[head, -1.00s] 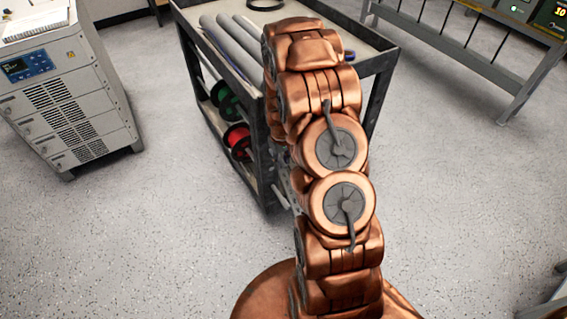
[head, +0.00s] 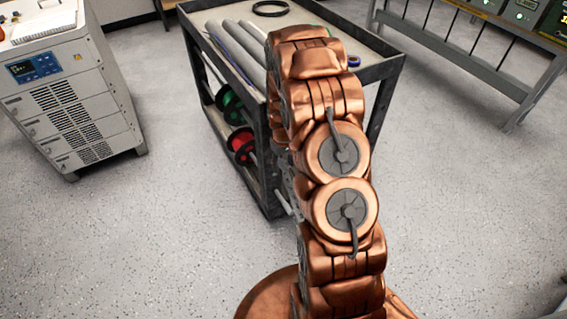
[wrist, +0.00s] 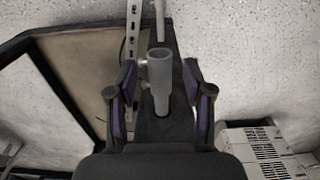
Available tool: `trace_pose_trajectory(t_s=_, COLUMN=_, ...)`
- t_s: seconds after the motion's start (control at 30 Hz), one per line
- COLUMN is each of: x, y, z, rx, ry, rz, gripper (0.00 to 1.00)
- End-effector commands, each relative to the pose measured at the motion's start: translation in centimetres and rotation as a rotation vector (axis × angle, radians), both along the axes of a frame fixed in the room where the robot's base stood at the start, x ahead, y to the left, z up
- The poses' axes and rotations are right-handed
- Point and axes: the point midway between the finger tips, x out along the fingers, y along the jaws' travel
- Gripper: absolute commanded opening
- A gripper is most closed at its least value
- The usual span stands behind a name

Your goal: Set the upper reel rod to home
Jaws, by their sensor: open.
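In the head view a green reel (head: 229,103) sits on the upper rod in the side of the dark cart (head: 388,68), above a red reel (head: 241,146) on a lower rod. My copper arm covers the near end of the upper rod and my gripper there. In the wrist view my gripper (wrist: 160,70) is open, with one dark finger on each side of a grey round rod-like end piece (wrist: 160,72). The fingers look clear of it, with gaps on both sides. I cannot tell whether this piece belongs to the upper rod.
A perforated metal upright (wrist: 132,35) stands just beyond the fingers in the wrist view. Grey tubes (head: 240,47) and a black ring (head: 271,8) lie on the cart top. A grey cabinet (head: 75,110) stands left, a bench (head: 470,47) at upper right. Floor between is clear.

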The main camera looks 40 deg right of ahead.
Motion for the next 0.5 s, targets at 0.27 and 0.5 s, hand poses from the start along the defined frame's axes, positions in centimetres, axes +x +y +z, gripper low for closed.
trace_pose_trajectory(t_s=0.27, x=0.1, y=0.0, z=1.6, rx=0.000, ry=-0.001, rz=0.000, gripper=0.51)
trace_pose_trajectory(t_s=0.5, x=0.1, y=0.0, z=5.0, rx=-0.001, ry=-0.005, rz=0.000, gripper=0.51)
